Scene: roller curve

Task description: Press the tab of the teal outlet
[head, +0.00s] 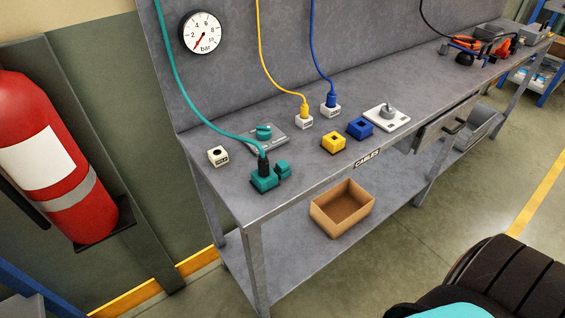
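The teal outlet (263,183) sits near the front left corner of the grey workbench. A dark plug (263,164) on the end of a teal cable (190,108) stands upright in it. A smaller teal block (283,170), which looks like its tab, is at the outlet's right side. I cannot tell whether the tab is pressed. Neither of my grippers shows in the head view.
The workbench (225,189) also holds a white block (218,156), a plate with a teal knob (264,132), a yellow outlet (333,142), a blue outlet (360,128) and a grey-knobbed plate (387,117). A cardboard box (342,222) is on the lower shelf. A fire extinguisher (50,150) hangs left.

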